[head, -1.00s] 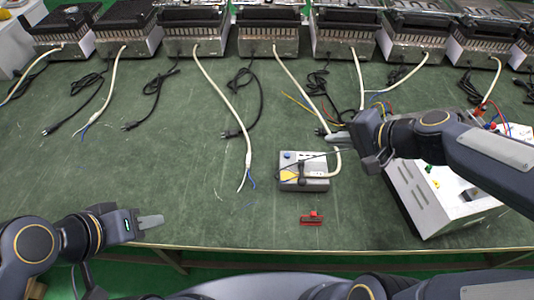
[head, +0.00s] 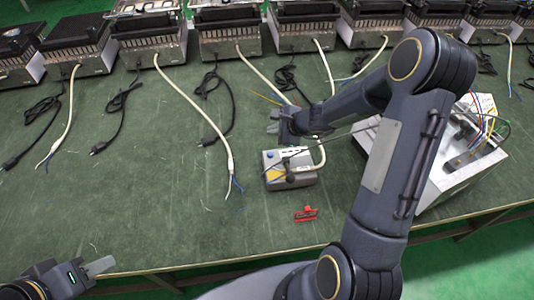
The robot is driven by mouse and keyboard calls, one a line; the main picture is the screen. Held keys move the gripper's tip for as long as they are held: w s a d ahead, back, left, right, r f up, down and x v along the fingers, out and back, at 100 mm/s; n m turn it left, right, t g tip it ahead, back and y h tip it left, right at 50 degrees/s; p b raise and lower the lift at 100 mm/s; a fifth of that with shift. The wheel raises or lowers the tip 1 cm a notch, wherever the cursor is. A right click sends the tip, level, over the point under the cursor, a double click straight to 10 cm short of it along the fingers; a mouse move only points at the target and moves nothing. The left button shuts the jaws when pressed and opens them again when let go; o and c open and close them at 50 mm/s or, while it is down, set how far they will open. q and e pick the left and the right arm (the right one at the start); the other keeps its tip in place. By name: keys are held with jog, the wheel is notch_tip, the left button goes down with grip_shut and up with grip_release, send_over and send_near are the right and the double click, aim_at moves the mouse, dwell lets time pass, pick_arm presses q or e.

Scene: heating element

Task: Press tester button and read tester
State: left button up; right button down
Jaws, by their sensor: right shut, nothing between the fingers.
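A white metal box (head: 480,165) with wires on its top stands at the right of the table. My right arm hides much of it, and no button or reading can be made out on it. A small grey box (head: 291,182) with a yellow label and a blue knob sits at mid table. My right gripper (head: 273,122) is shut and empty, just beyond the small grey box. My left gripper (head: 98,267) is at the front left table edge, apart from everything; its jaw gap cannot be made out.
A red clip-like part (head: 305,214) lies near the front edge. Several heater units (head: 230,42) line the back, with white cables (head: 195,108) and black plugs (head: 30,128) trailing forward. The green table (head: 150,200) is clear at front left.

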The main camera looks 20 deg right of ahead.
aim_at(270, 155)
notch_tip(270, 155, down, 8)
jog(key=b, duration=0.7)
jog(key=shift+f+b, duration=0.1)
jog(key=shift+b, duration=0.2)
jog(key=shift+f+b, duration=0.3)
jog(key=shift+b, duration=0.05)
dwell(1.4)
jog(key=shift+f+b, duration=0.4)
jog(key=shift+b, duration=0.15)
jog(key=shift+f+b, duration=0.5)
jog(key=shift+b, duration=0.1)
dwell(0.5)
jog(key=shift+r, duration=0.1)
jog(key=shift+r+p, duration=0.7)
jog(key=shift+r, duration=0.15)
jog(key=shift+r, duration=0.1)
